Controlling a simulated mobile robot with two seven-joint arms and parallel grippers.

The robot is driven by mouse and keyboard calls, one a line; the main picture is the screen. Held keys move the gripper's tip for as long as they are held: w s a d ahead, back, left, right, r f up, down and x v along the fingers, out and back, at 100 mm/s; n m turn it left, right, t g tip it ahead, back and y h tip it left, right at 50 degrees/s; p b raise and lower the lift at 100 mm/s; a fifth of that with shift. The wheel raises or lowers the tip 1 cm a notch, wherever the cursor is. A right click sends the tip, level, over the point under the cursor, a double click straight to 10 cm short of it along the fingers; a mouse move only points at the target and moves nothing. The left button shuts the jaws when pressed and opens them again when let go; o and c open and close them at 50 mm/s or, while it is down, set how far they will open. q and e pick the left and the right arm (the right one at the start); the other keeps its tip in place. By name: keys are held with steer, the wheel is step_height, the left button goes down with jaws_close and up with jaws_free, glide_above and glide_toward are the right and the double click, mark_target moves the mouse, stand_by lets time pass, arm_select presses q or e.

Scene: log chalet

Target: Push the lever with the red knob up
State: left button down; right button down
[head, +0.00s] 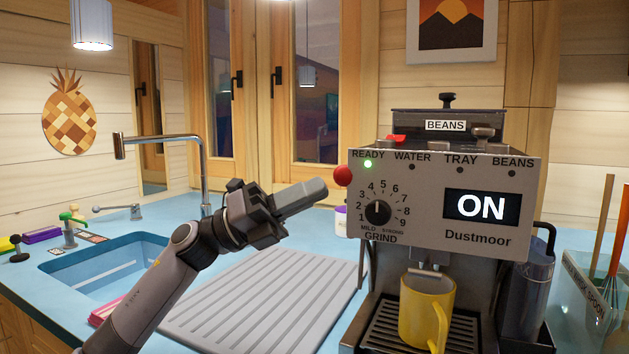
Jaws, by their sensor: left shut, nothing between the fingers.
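The coffee machine (445,240) stands on the blue counter at the right, its display reading ON and its READY light green. The red knob (342,175) sits at the upper left edge of the machine's front panel; its lever is mostly hidden behind the knob and panel. My left gripper (318,189) is shut and empty, its fingers pointing right. In the picture its tips are just left of and slightly below the red knob, with a small gap between them. My right gripper is not in view.
A yellow mug (425,312) stands on the machine's drip tray. A ribbed draining mat (262,300) lies below my left arm. A sink (105,270) with a tall tap (203,165) is at the left. A utensil bin (590,290) stands at the far right.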

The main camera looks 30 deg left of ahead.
arm_select(q)
steer(key=shift+w+d+r, duration=0.25)
steer(key=shift+d, duration=0.25)
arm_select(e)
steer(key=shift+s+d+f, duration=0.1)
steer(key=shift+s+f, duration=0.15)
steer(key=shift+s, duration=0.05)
